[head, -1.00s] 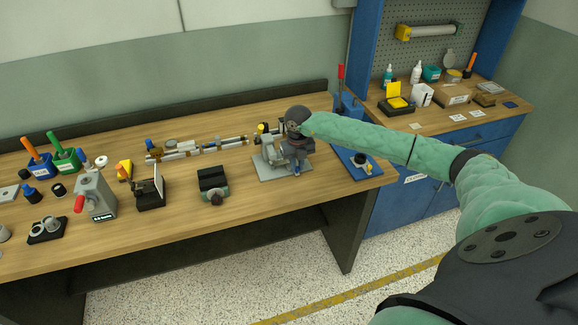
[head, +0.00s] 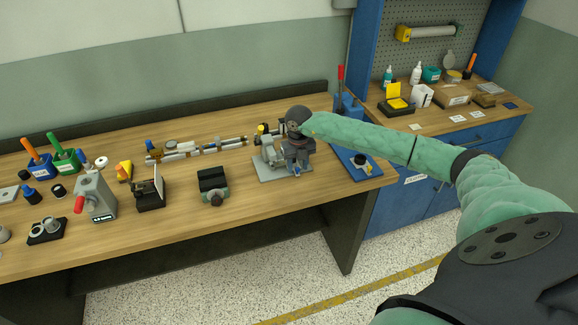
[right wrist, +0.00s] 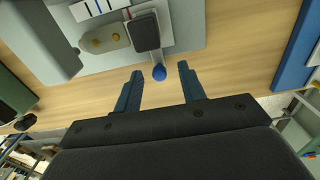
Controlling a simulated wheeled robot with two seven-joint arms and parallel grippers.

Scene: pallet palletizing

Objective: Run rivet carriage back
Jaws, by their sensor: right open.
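The rivet fixture has a pale grey base plate (head: 268,174) and stands near the right end of the wooden bench. In the right wrist view its plate (right wrist: 190,30) carries a dark block (right wrist: 145,32), which looks like the carriage, on a light rail. A round blue knob (right wrist: 159,73) sits at the near end of that rail. My right gripper (right wrist: 160,70) is open, its two blue fingers on either side of the knob with gaps visible. In the head view my right gripper (head: 298,168) hides part of the fixture. My left gripper is not in view.
Bare bench separates the fixture and holder. A blue cabinet (head: 400,205) adjoins the bench's right end.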

